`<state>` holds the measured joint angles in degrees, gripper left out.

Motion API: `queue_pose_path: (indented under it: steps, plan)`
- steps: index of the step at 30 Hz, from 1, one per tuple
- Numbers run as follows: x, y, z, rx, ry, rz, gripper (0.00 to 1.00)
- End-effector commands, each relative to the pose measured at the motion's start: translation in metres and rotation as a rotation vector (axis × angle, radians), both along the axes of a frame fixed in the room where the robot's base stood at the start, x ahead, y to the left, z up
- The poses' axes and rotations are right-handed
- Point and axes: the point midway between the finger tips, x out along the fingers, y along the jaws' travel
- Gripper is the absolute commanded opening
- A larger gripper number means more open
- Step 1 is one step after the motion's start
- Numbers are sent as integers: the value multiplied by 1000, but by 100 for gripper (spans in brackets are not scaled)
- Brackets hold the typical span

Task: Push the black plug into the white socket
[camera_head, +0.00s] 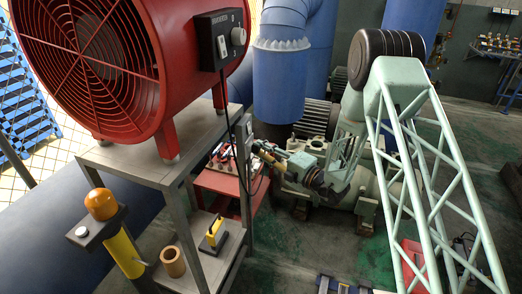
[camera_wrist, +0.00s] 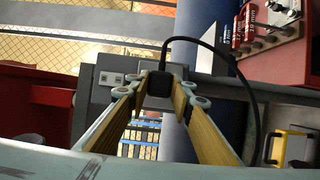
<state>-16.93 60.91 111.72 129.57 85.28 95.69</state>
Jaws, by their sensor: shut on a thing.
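My gripper (camera_wrist: 160,88) is shut on the black plug (camera_wrist: 159,84), which sits between the tips of its yellow-padded fingers. In the head view my gripper (camera_head: 259,148) is beside the upright post of the metal stand, and the plug is too small to make out. In the wrist view the white socket (camera_wrist: 112,79) is on a grey box, just left of the plug and fingertips. A second part of the box lies behind the plug. The plug's front is hidden, so I cannot tell whether it touches the socket.
A black cord (camera_wrist: 222,62) arches from the plug to the right. The red fan (camera_head: 100,60) stands on the metal stand (camera_head: 150,160). A yellow-handled device (camera_head: 214,233) and a brown cylinder (camera_head: 173,262) are on the lower shelf.

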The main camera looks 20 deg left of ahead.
Motion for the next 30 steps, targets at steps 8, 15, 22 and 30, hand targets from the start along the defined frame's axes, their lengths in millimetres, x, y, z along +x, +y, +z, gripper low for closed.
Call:
queue_pose_path:
  steps: [8,15,22,30]
  plan:
    - [0,0,0,0,0,0,12]
    - [0,1,0,0,0,0,12]
    - [0,3,0,0,0,0,12]
    - [0,7,0,0,0,0,12]
